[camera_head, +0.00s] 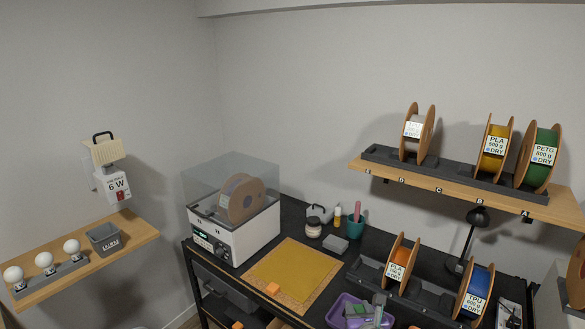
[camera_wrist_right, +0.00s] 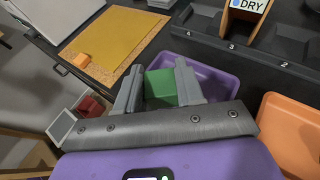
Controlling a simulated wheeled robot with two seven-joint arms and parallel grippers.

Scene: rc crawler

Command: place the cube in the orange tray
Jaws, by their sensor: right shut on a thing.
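My right gripper (camera_head: 371,308) is low in the head view, over the purple tray (camera_head: 336,315). In the right wrist view its two grey fingers are shut on a green cube (camera_wrist_right: 161,88), one finger on each side. The cube is held over or at the near-left part of the purple tray; its exact height is hard to tell. The orange tray (camera_wrist_right: 287,132) is at the right edge of the wrist view, right of the purple tray, and partly cut off. My left gripper is not in view.
A yellow mat (camera_head: 290,268) with a small orange block (camera_head: 272,289) lies left of the purple tray. A white dryer box (camera_head: 240,235) stands at the back left. Spools (camera_head: 400,262) stand in a dark rack behind the trays. A teal cup (camera_head: 355,226) and a lamp (camera_head: 478,217) stand further back.

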